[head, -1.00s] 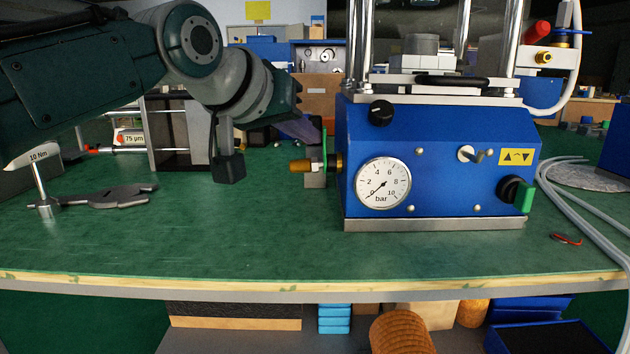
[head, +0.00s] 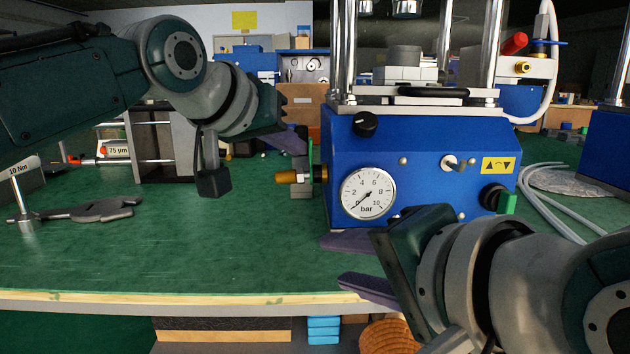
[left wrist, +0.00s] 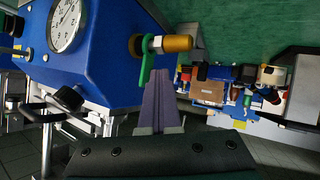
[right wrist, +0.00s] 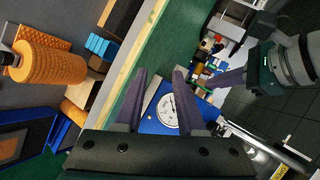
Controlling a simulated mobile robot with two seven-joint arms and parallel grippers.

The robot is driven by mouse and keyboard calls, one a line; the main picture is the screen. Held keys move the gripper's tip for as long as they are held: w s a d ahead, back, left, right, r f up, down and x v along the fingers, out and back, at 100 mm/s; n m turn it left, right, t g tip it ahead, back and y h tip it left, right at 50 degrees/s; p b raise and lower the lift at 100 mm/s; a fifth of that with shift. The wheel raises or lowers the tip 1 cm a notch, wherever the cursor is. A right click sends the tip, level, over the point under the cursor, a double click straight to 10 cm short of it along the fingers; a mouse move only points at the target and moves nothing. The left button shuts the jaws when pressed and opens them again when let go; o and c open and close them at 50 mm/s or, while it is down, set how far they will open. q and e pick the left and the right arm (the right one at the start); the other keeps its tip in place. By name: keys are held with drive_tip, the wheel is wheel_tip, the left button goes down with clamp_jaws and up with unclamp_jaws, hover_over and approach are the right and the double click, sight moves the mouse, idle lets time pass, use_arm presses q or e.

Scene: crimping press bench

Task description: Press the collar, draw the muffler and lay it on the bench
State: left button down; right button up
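The brass-coloured muffler (head: 286,177) sticks out leftward from the left side of the blue press (head: 420,150). It also shows in the left wrist view (left wrist: 177,44). A green tab (left wrist: 147,62), perhaps part of the collar, stands at its base by a brass fitting. My left gripper (head: 302,146) is just above and behind the muffler. In the left wrist view its purple fingers (left wrist: 160,76) lie together, tips close to the green tab; contact is unclear. My right gripper (head: 332,262) is open and empty in front of the press, above the bench's front; its fingers (right wrist: 160,76) are apart.
A pressure gauge (head: 368,193) is on the press front. Grey hoses (head: 545,195) run at the right.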

sight(284, 178)
drive_tip(key=w+r+m, duration=0.1)
drive_tip(key=w+a+r+m+t, duration=0.1)
drive_tip(key=w+r, duration=0.1)
drive_tip(key=w+r+m+t, duration=0.1)
drive_tip(key=r, duration=0.1)
drive_tip(key=shift+w+a+r+y, duration=0.1)
drive_tip(key=shift+w+a+y, duration=0.05)
drive_tip(key=shift+w+y, duration=0.15)
drive_tip(key=shift+m, duration=0.5)
drive_tip(key=x, duration=0.8)
drive_tip(key=r+x, duration=0.1)
drive_tip(key=x, duration=0.3)
drive_tip(key=shift+w, duration=0.25)
drive_tip(key=shift+c, duration=0.4)
clamp_jaws()
